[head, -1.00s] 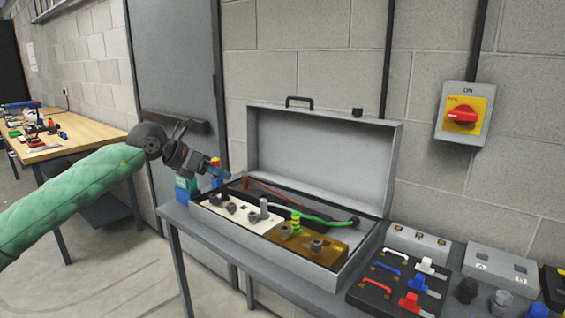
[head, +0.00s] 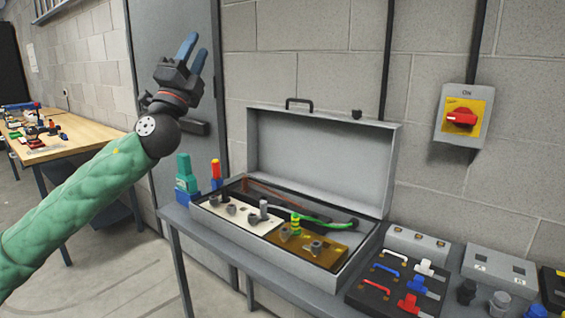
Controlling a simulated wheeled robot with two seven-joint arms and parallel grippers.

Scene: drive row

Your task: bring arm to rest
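My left arm comes in from the left in a green padded sleeve. My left gripper (head: 190,52) points up in front of the grey door, with its two blue-tipped fingers apart and nothing between them. It is above and to the left of the open grey case (head: 320,155), clear of it. My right gripper is not in view.
The case lies open on a grey table (head: 228,250), with knobs and a green cable inside. A teal bottle-like item (head: 186,178) stands left of it. A black board (head: 395,285) with coloured handles is at right. A red switch (head: 461,117) is on the wall.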

